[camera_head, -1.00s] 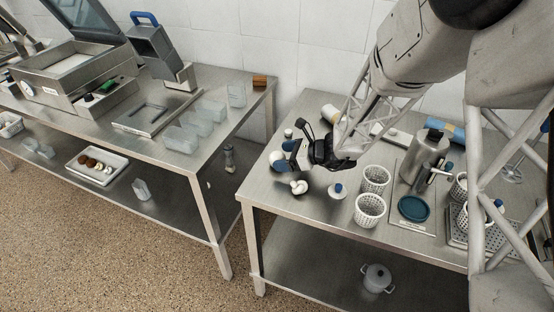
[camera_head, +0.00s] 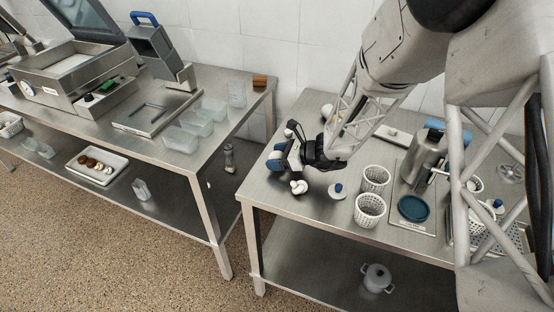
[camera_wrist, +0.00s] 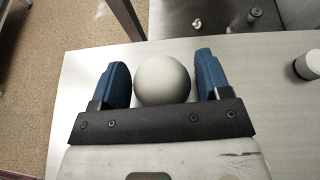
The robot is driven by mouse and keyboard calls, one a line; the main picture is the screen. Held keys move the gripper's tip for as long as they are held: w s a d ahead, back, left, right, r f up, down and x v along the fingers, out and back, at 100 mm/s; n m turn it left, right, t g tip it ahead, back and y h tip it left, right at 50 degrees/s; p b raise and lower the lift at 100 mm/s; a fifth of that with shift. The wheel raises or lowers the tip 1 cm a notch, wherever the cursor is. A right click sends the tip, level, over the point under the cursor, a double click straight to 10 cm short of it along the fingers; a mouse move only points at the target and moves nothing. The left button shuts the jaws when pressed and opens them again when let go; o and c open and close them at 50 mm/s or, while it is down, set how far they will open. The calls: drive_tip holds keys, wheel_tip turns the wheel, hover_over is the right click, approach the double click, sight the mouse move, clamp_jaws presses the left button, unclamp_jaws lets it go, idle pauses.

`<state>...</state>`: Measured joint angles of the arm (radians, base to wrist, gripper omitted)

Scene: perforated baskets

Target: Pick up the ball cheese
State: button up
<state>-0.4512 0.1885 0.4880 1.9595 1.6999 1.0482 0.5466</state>
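The ball cheese (camera_wrist: 162,80) is a smooth, pale round ball in the wrist view. It sits between the two blue fingertips of my gripper (camera_wrist: 165,82). A thin gap shows on each side of the ball, a little wider on the right, so the fingers look open around it. In the head view my gripper (camera_head: 279,156) is low over the left part of the right-hand table (camera_head: 310,208). There the fingers and gripper body largely hide the ball.
A white knobbly item (camera_head: 298,187) lies just in front of my gripper. A small white jar with a blue top (camera_head: 337,191), two white perforated baskets (camera_head: 370,209) and a blue round dish (camera_head: 413,208) stand to the right. A white cylinder (camera_wrist: 308,65) is right of the gripper.

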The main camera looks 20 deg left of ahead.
sight(277, 153)
drive_tip(key=c, duration=0.6)
drive_tip(key=shift+r, duration=0.15)
drive_tip(key=shift+r, duration=0.75)
wheel_tip(277, 153, up, 2)
drive_tip(key=shift+r, duration=0.1)
drive_tip(key=s+d, duration=0.3)
drive_tip(key=s, duration=0.1)
drive_tip(key=s+d, duration=0.3)
drive_tip(key=s, duration=0.1)
drive_tip(key=s+d+r, duration=0.1)
drive_tip(key=s+d, duration=0.2)
drive_tip(key=s, duration=0.1)
drive_tip(key=shift+s+d, duration=0.3)
drive_tip(key=shift+s, duration=0.1)
